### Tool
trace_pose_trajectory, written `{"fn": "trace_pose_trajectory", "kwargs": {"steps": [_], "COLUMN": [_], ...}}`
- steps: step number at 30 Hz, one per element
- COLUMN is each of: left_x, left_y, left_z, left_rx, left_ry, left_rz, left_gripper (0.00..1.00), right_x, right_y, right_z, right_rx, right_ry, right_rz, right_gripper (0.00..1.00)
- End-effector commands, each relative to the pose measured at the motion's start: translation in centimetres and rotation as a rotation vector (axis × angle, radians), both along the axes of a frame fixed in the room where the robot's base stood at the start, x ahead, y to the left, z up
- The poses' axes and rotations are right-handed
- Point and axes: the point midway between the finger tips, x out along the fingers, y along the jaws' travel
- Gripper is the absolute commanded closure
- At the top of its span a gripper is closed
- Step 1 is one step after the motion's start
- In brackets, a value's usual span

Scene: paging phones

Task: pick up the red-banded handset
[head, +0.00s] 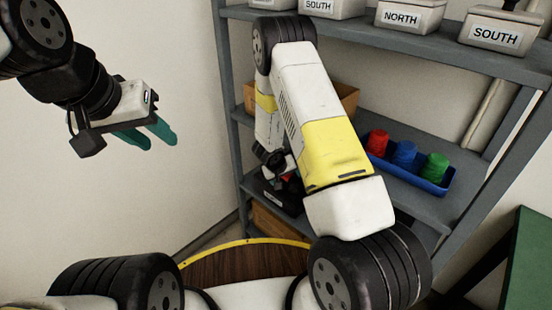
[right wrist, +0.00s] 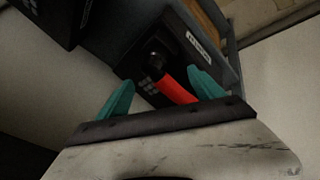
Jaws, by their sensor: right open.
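In the right wrist view a red-banded handset (right wrist: 176,90) with a black end lies at a black phone with a keypad and a white label (right wrist: 199,44). My right gripper (right wrist: 161,77) is open, with its teal fingers to either side of the handset's red part. Whether they touch it I cannot tell. In the head view the phone (head: 270,193) sits on a lower shelf, partly hidden by my right arm, with a bit of red showing. My left gripper (head: 150,136) is open and empty at the upper left, away from the shelves.
The grey shelf unit (head: 226,80) frames my right arm. A blue tray (head: 440,189) holds red, blue and green items to the right. A cardboard box (head: 347,100) stands behind the arm. Labelled bins (head: 408,16) line the upper shelf. Another black object (right wrist: 45,18) shows in the right wrist view.

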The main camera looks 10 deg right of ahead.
Motion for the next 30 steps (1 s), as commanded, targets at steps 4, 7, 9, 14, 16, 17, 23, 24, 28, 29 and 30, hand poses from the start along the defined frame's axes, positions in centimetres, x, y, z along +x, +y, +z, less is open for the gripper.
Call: {"fn": "trace_pose_trajectory", "kwargs": {"steps": [4, 7, 9, 14, 16, 17, 23, 24, 28, 29, 30], "left_x": [0.0, 0.0, 0.0, 0.0, 0.0, 0.0, 0.0, 0.0, 0.0, 0.0, 0.0], "left_y": [0.0, 0.0, 0.0, 0.0, 0.0, 0.0, 0.0, 0.0, 0.0, 0.0, 0.0], "left_z": [0.0, 0.0, 0.0, 0.0, 0.0, 0.0, 0.0, 0.0, 0.0, 0.0, 0.0], "left_rx": [0.0, 0.0, 0.0, 0.0, 0.0, 0.0, 0.0, 0.0, 0.0, 0.0, 0.0], "left_ry": [-0.001, -0.001, -0.001, -0.001, -0.001, -0.001, -0.001, -0.001, -0.001, -0.001, -0.001], "left_rz": [0.0, 0.0, 0.0, 0.0, 0.0, 0.0, 0.0, 0.0, 0.0, 0.0, 0.0], "left_gripper": [0.64, 0.64, 0.64, 0.64, 0.64, 0.64, 0.64, 0.64, 0.64, 0.64, 0.64], "right_x": [-0.1, 0.2, 0.5, 1.2, 1.6, 1.7, 2.6, 2.7, 2.8, 2.8, 2.8], "right_y": [-0.2, -0.6, -0.9, -1.5, -1.9, -2.0, -2.7, -2.8, -2.8, -2.8, -2.8], "right_z": [-0.7, -1.5, -2.2, -3.8, -4.8, -5.3, -7.1, -7.2, -7.2, -7.2, -7.2], "right_rx": [-0.013, -0.012, -0.012, -0.011, -0.011, -0.01, -0.011, -0.011, -0.011, -0.011, -0.012], "right_ry": [0.007, 0.009, 0.009, 0.008, 0.008, 0.009, 0.007, 0.007, 0.006, 0.006, 0.006], "right_rz": [0.001, -0.002, -0.002, -0.003, -0.002, -0.002, -0.001, -0.001, 0.001, 0.001, 0.0], "right_gripper": [0.23, 0.23, 0.23, 0.23, 0.23, 0.23, 0.23, 0.23, 0.23, 0.23, 0.23]}}
